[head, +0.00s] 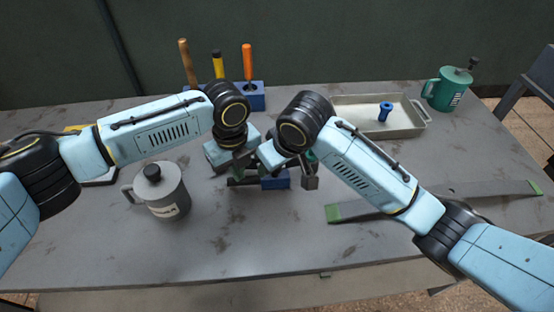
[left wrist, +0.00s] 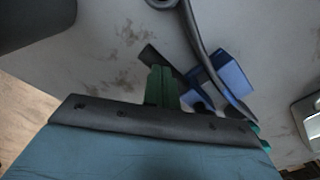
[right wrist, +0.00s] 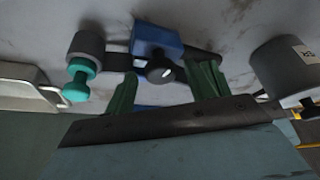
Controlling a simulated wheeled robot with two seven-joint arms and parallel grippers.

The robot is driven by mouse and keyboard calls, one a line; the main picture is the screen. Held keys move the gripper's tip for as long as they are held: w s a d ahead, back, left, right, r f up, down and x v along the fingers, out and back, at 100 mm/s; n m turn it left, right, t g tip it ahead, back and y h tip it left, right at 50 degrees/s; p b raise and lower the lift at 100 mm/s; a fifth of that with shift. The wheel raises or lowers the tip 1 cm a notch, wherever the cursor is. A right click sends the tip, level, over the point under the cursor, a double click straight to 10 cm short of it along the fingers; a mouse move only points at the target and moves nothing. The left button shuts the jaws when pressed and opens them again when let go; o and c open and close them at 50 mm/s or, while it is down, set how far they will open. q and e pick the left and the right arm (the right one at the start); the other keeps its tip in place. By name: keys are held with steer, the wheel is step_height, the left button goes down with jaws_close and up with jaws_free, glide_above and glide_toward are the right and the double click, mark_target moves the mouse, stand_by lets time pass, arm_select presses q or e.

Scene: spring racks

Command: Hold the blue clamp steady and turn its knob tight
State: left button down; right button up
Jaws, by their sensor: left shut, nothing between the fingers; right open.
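The blue clamp (head: 275,181) lies on the grey table, in the middle of the head view, below both wrists. In the right wrist view its blue block (right wrist: 157,38) sits on a dark bar, with a black round knob (right wrist: 160,70) facing me.
A grey lidded mug (head: 167,192) stands left of the clamp. Behind are a blue tool holder (head: 257,98) and a tray (head: 405,127) with a blue part (head: 385,110). A long grey strip (head: 450,199) with green ends lies right. A green mug (head: 448,92) stands back right.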

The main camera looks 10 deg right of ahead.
steer(key=v, duration=1.2)
steer(key=shift+w+d, duration=0.1)
steer(key=n+g, duration=0.5)
steer(key=n, duration=0.7)
glide_above(288, 172)
steer(key=f, duration=0.1)
steer(key=w+d+n+g+y, duration=0.1)
steer(key=w+n, duration=0.1)
steer(key=n, duration=0.4)
steer(key=x, duration=1.1)
steer(key=shift+a+r, duration=0.1)
steer(key=shift+a, duration=0.3)
steer(key=shift+c, duration=0.2)
